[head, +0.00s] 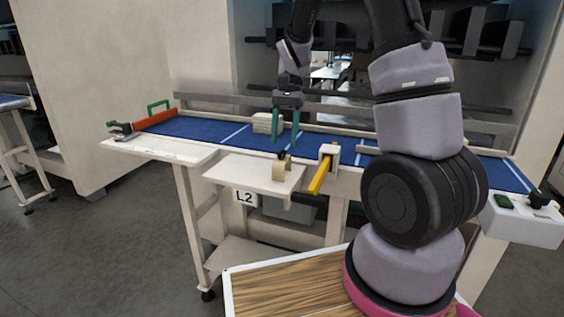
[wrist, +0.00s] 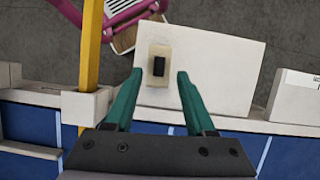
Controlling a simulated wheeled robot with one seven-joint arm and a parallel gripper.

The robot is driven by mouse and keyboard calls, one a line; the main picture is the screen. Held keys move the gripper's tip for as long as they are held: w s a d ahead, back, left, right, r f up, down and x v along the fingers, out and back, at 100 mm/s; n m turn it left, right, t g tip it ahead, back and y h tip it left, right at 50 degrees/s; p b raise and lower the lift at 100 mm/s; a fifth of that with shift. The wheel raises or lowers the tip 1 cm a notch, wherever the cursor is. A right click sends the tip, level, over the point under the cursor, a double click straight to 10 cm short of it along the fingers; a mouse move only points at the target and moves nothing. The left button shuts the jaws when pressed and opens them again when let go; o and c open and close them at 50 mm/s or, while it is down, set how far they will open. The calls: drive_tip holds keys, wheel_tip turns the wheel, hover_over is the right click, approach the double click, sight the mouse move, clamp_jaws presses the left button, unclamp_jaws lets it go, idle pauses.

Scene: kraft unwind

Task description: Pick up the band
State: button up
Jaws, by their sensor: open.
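I cannot tell whether that dark part is an opening or a separate object. My gripper (head: 285,142) has two green fingers pointing down. They are apart with nothing between them, above the blue belt side of the shelf. In the wrist view the beige piece appears between and beyond the fingertips (wrist: 160,73).
A yellow bar (head: 319,179) in a white bracket (head: 329,151) stands right of the shelf. A pale block (head: 267,123) sits on the blue belt (head: 203,131) behind. A control box (head: 524,220) is at the far right. Open floor lies left.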

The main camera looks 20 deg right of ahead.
sight(281, 159)
drive_tip(key=x, duration=0.8)
drive_tip(key=c, duration=0.8)
